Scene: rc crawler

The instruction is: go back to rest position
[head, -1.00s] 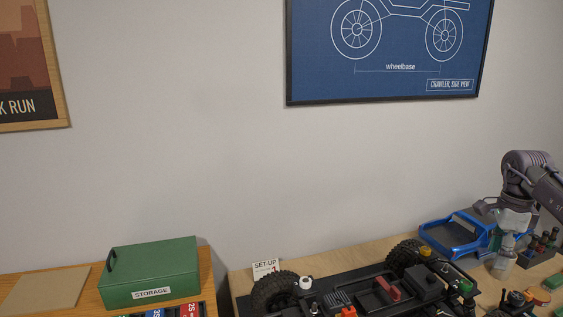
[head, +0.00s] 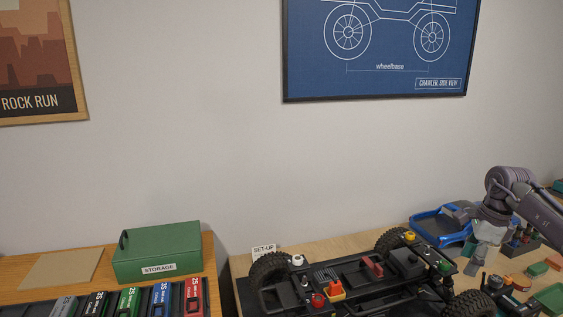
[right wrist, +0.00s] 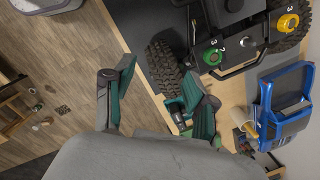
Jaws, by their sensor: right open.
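My right gripper (head: 478,258) is at the right of the head view, over the workbench, beside the right end of the crawler chassis (head: 350,283) and in front of the blue body shell (head: 428,222). In the right wrist view the right gripper (right wrist: 158,72) has its two dark green fingers spread wide with nothing between them. One finger hangs over the floor, the other overlaps the bench edge near a black tyre (right wrist: 164,66). The blue shell also shows in the right wrist view (right wrist: 284,103). My left gripper is in neither view.
A green storage box (head: 188,242) stands on the left table, with a row of coloured battery packs (head: 130,299) in front. A set-up card (head: 263,249) stands behind the chassis. Small bottles (head: 522,238) and coloured parts (head: 537,268) lie at the right.

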